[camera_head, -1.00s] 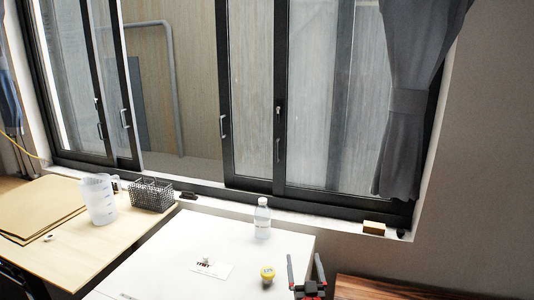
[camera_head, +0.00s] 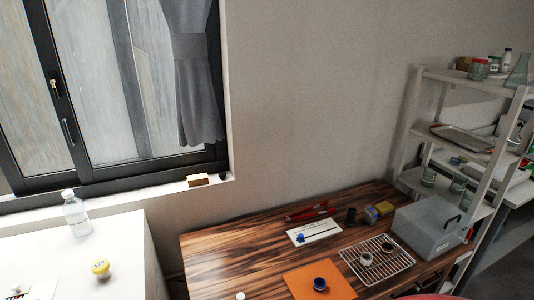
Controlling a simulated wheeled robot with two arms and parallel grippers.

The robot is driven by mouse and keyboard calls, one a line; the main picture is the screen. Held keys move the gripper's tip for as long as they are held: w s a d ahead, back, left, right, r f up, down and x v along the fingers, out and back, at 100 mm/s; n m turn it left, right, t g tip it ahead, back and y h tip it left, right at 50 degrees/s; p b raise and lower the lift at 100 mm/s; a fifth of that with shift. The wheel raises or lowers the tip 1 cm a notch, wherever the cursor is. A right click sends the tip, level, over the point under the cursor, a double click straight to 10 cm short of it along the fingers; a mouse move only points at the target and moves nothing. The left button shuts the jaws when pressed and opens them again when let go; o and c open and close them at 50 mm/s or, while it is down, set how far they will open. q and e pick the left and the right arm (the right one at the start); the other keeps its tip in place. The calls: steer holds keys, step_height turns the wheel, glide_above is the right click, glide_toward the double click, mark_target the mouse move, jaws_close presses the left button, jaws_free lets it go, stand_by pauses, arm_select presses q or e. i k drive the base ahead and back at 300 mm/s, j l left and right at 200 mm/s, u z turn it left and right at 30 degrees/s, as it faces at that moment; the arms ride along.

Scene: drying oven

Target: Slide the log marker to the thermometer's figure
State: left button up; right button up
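A white log card or strip (camera_head: 322,227) with a dark line along it lies on the dark wooden table. A small blue marker (camera_head: 300,238) sits near its left end. The print on the card is too small to read. A grey box (camera_head: 428,228) with a dark handle, perhaps the drying oven, stands at the table's right. I cannot make out a thermometer or its figure. Neither of my grippers can be made out in this view.
A wire rack (camera_head: 349,257) holds small jars. An orange mat (camera_head: 318,288) bears a dark-blue-topped jar (camera_head: 320,284). Red-handled tool (camera_head: 305,214) lies behind the card. A white shelf unit (camera_head: 405,130) stands right. A bottle (camera_head: 75,215) and yellow-lidded jar (camera_head: 101,270) stand on the white table left.

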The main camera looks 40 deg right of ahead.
mark_target(300, 239)
steer(key=z, duration=1.65)
